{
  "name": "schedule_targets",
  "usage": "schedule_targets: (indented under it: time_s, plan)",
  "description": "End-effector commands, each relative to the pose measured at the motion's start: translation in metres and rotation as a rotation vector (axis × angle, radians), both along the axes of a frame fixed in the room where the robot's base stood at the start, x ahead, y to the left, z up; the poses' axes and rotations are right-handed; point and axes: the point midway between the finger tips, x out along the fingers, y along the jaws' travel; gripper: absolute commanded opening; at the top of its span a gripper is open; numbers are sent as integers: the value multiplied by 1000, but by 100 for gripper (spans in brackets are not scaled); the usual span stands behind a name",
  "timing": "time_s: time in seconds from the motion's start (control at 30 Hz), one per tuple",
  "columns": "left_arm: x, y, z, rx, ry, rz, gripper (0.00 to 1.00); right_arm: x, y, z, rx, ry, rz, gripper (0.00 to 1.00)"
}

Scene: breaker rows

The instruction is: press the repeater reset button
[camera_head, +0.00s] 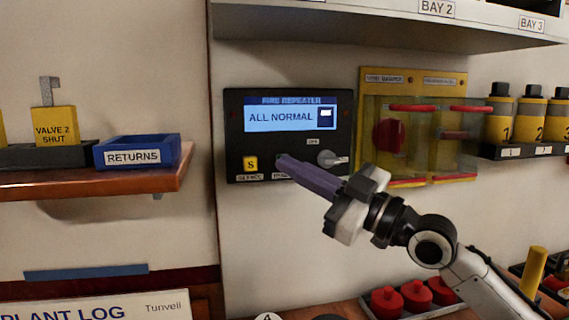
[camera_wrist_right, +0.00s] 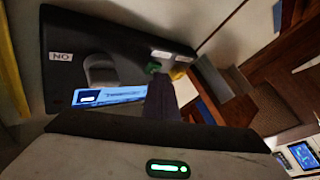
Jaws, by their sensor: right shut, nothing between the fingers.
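The black fire repeater panel (camera_head: 238,135) is on the wall in the head view, and its blue screen (camera_head: 280,117) reads ALL NORMAL. A yellow button marked S (camera_head: 251,163) sits at its lower left and a grey knob (camera_head: 328,158) at its lower right. My right gripper (camera_head: 283,163) is shut and empty, its fingertips in front of the panel just right of the yellow button. They hide the spot above a partly covered label. In the right wrist view, a green button (camera_wrist_right: 153,68) shows right by the fingertips (camera_wrist_right: 160,82); I cannot tell whether they touch. My left gripper is out of view.
A yellow board with a clear cover (camera_head: 440,140) and red parts is close to the right of the panel. A shelf with a blue RETURNS tray (camera_head: 137,152) is at left. Red knobbed items (camera_head: 415,295) stand below my right arm. A grey shelf (camera_head: 380,28) overhangs above.

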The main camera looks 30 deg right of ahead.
Motion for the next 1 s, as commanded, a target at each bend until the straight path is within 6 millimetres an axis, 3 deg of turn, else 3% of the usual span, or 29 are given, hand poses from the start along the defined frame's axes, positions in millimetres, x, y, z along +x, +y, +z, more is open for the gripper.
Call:
schedule_targets:
  time_s: [0.47,1.0]
  plan:
    - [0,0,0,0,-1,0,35,-8,2,-1,-1,2,-1,0]
    - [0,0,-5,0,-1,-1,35,-58,15,-2,-1,0,1,0]
